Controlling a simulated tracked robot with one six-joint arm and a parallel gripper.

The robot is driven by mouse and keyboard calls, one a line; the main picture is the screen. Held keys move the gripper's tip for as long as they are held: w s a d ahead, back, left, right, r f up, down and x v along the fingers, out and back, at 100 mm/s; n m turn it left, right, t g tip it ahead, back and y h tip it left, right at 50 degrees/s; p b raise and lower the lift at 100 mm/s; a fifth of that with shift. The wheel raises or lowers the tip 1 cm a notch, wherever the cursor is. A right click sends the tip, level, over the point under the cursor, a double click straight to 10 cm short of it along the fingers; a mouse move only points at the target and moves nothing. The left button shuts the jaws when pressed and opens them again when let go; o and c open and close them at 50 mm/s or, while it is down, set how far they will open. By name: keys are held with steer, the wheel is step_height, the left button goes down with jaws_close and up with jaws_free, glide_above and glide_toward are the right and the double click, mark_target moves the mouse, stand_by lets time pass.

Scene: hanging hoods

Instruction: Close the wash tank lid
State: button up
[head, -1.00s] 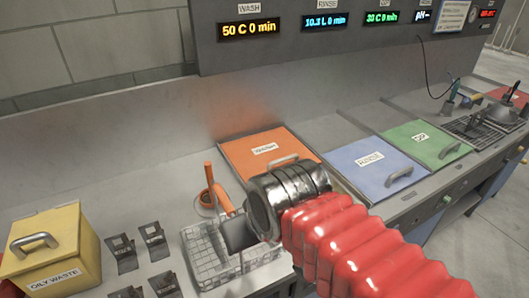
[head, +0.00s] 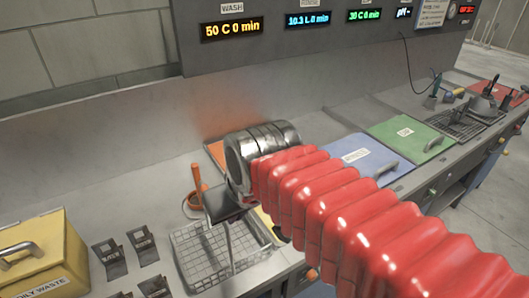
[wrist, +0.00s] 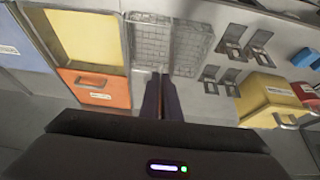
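The wash tank lid, an orange panel (head: 215,150), lies flat at the back of the counter under the WASH display. My wrist hides most of it in the head view. In the wrist view the orange lid (wrist: 112,98) shows its bar handle (wrist: 90,82). A pale yellow area (wrist: 90,38), apparently the uncovered part of the tank, lies beside the lid's handle edge. My gripper (wrist: 160,76) points down with its dark fingers together and nothing visible between them. It is beside the lid, on the wire basket side, apart from the handle in the picture.
A wire basket (head: 215,262) stands beside the tank, with an orange-handled tool (head: 197,180) behind it. Blue (head: 355,165) and green (head: 405,134) lids lie to the right. The yellow oily waste box (head: 45,250) and several dark brackets (head: 110,258) are at left.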

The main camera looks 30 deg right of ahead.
steer(key=w+d+r, duration=0.1)
steer(key=w, duration=0.2)
steer(key=w+d+r, duration=0.1)
steer(key=w, duration=0.2)
steer(key=w+d+r, duration=0.1)
steer(key=w+d, duration=0.1)
steer(key=w, duration=0.1)
steer(key=shift+w, duration=0.15)
jaws_close()
steer(key=w+d+f, duration=0.4)
steer(key=w+d, duration=0.7)
steer(key=w, duration=0.1)
steer(key=w+d+f+g, duration=0.1)
steer(key=w+d+f, duration=0.3)
steer(key=w+d, duration=0.7)
steer(key=shift+w+d+f, duration=0.35)
steer(key=shift+d, duration=0.05)
steer(key=x, duration=1)
steer(key=shift+s, duration=0.15)
steer(key=shift+s+f, duration=0.2)
steer(key=shift+s, duration=0.8)
steer(key=shift+s+f, duration=0.2)
steer(key=shift+s, duration=0.75)
